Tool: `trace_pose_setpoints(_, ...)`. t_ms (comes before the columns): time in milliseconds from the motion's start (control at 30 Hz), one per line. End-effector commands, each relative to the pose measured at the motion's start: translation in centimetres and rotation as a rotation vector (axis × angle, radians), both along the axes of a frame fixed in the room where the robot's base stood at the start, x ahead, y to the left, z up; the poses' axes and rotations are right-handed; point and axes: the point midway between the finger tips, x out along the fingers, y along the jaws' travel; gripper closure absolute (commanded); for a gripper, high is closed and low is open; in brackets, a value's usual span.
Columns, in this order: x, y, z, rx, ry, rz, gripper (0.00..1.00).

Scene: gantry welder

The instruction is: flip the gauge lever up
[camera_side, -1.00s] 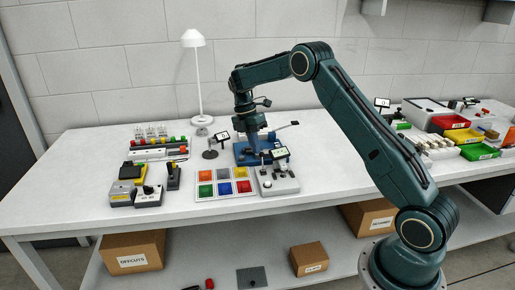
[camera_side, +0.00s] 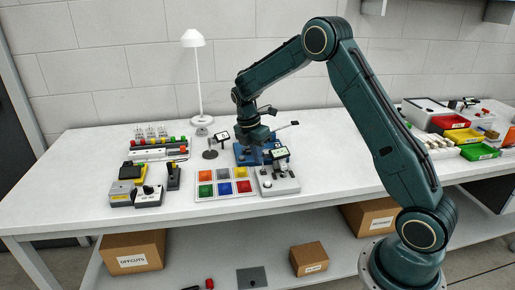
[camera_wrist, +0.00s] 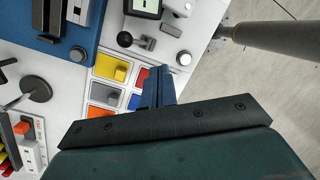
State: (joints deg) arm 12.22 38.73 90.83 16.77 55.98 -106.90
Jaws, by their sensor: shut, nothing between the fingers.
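The gauge unit (camera_side: 279,181) is a light grey box with a small upright screen (camera_side: 281,153), at the right of the colour tray. In the wrist view its screen (camera_wrist: 146,6) is at the top. A short lever with a black ball end (camera_wrist: 125,39) lies on the unit below the screen, beside a grey bracket (camera_wrist: 147,43). My gripper (camera_wrist: 158,72) is shut and empty; its blue fingers show over the colour tray, apart from the lever. In the side view my gripper (camera_side: 259,145) is above the blue fixture, its fingertips hard to make out.
The colour tray (camera_side: 225,198) lies left of the gauge unit. The bench front is clear.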

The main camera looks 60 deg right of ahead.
Motion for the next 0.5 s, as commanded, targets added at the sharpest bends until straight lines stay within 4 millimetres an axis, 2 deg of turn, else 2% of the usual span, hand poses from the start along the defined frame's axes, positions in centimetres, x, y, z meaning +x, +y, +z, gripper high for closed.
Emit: trace_pose_setpoints(500,-1.2,1.3,-0.7,-0.150,-0.149,0.002,1.00)
